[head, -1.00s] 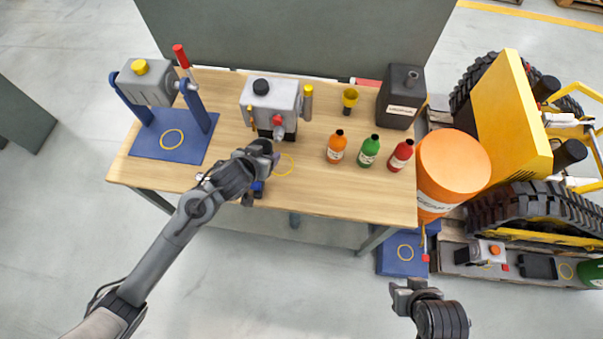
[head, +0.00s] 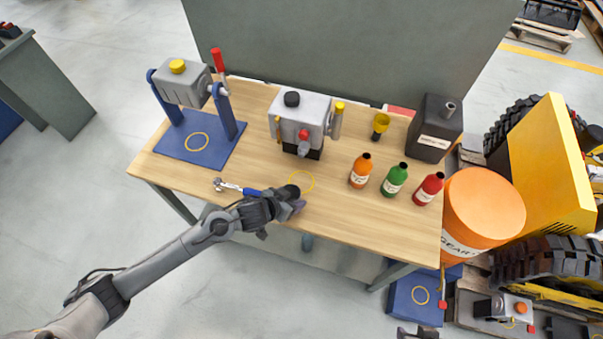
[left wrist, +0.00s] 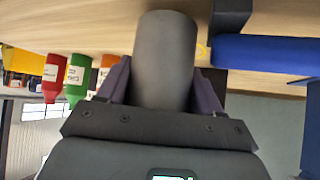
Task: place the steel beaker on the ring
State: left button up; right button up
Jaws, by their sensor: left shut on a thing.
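The steel beaker is a dark grey cylinder (left wrist: 166,62) between the fingers in the left wrist view. My left gripper (head: 296,203) is shut on it near the table's front edge; in the head view the gripper and arm largely hide the beaker. The yellow ring (head: 302,182) lies on the wood just beyond the gripper. A sliver of yellow beside the beaker also shows in the left wrist view (left wrist: 202,49). My right gripper (head: 418,333) is only just in view at the bottom edge, and its jaws cannot be made out.
A blue-handled wrench (head: 238,188) lies left of the gripper. A grey machine (head: 302,115) stands behind the ring. Orange (head: 360,173), green (head: 394,182) and red (head: 428,190) bottles stand to the right. A blue-based stand (head: 215,155) is at the left.

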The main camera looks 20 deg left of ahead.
pick_arm(q)
jog(key=w, duration=0.7)
jog(key=shift+a, duration=0.2)
jog(key=shift+w+a+f+b, duration=0.15)
jog(key=shift+w+b, duration=0.1)
jog(key=shift+w, duration=0.65)
jog(key=shift+w+d+f+b, duration=0.15)
jog(key=shift+w+b, duration=0.1)
jog(key=shift+w, duration=0.65)
jog(key=shift+a+f, duration=0.1)
jog(key=shift+f, duration=0.2)
jog(key=shift+s+f, duration=0.2)
jog(key=shift+w, duration=0.1)
jog(key=shift+f, duration=0.15)
jog(key=o, duration=1.2)
